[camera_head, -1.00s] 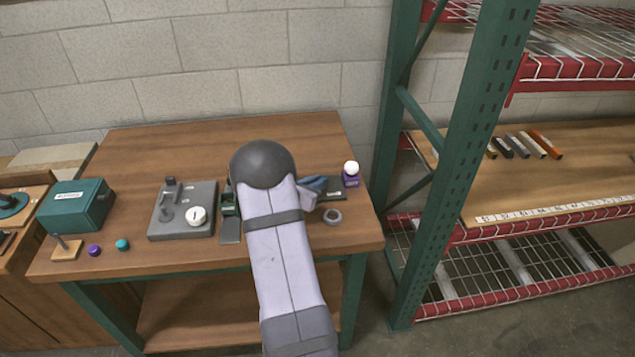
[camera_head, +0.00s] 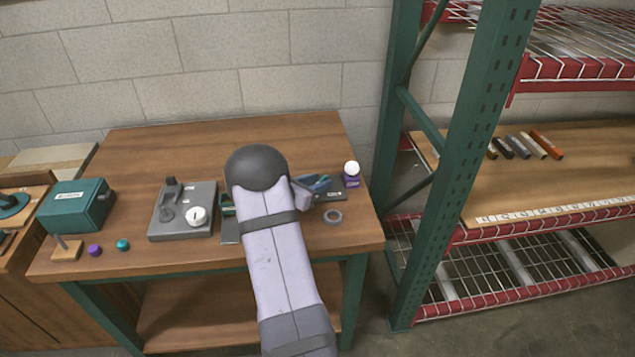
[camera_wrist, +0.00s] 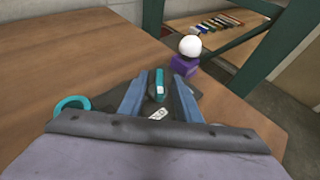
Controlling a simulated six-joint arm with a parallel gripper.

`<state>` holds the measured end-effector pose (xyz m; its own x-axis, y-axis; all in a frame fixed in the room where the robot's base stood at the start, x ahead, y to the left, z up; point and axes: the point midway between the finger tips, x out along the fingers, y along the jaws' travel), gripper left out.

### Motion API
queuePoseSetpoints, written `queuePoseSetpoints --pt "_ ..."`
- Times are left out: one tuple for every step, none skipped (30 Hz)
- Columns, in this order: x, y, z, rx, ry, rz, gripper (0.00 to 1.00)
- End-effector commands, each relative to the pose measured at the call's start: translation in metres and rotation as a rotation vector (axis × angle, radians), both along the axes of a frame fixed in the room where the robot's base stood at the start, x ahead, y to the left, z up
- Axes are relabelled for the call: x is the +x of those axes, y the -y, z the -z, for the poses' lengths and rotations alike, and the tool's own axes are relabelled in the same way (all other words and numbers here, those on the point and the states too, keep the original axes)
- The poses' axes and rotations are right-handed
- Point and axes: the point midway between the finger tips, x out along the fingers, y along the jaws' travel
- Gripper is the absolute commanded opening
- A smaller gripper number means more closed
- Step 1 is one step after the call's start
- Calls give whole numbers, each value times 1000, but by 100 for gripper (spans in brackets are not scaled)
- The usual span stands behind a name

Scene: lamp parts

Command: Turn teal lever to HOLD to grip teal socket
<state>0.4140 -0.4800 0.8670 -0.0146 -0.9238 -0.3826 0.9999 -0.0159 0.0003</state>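The teal lever (camera_wrist: 159,82) shows in the wrist view, upright on a dark plate, with a white label (camera_wrist: 158,114) close by. My gripper (camera_wrist: 160,84) is open, with its two blue fingers on either side of the lever and gaps visible between. In the head view my gripper (camera_head: 314,187) is low over the right part of the table, and my arm hides much of the fixture. A teal ring-shaped part (camera_wrist: 72,103) is left of the fingers in the wrist view; I cannot tell if it is the teal socket. The label's words are unreadable.
A white ball on a purple block (camera_head: 351,181) stands just right of my gripper. A grey plate with a white dial (camera_head: 197,216) and a teal box (camera_head: 76,205) are left. A green shelf post (camera_head: 455,150) rises at right.

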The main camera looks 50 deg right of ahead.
Motion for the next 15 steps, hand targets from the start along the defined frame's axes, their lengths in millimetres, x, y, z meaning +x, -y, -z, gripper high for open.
queuePoseSetpoints --pt "0 -1 0 0 0 -1 30" --pt "1 -3 -1 0 0 -1 30" --pt "1 -5 -2 0 1 -2 30" --pt "1 -7 -3 0 1 -3 30" --pt "2 -10 -3 -1 1 -3 30" --pt "2 -14 -5 0 1 -3 30" --pt "2 -17 -7 -1 1 -3 30" --pt "2 -21 -8 -1 1 -3 30" --pt "2 -26 -10 -2 1 -4 30" --pt "2 -30 -12 -2 1 -4 30" --pt "2 -34 -13 -1 2 -3 30" --pt "2 -39 -16 -1 2 -3 30" --pt "2 -43 -17 -1 2 -4 30" --pt "2 -47 -19 -1 2 -4 30" --pt "2 -51 -21 -1 2 -1 30"
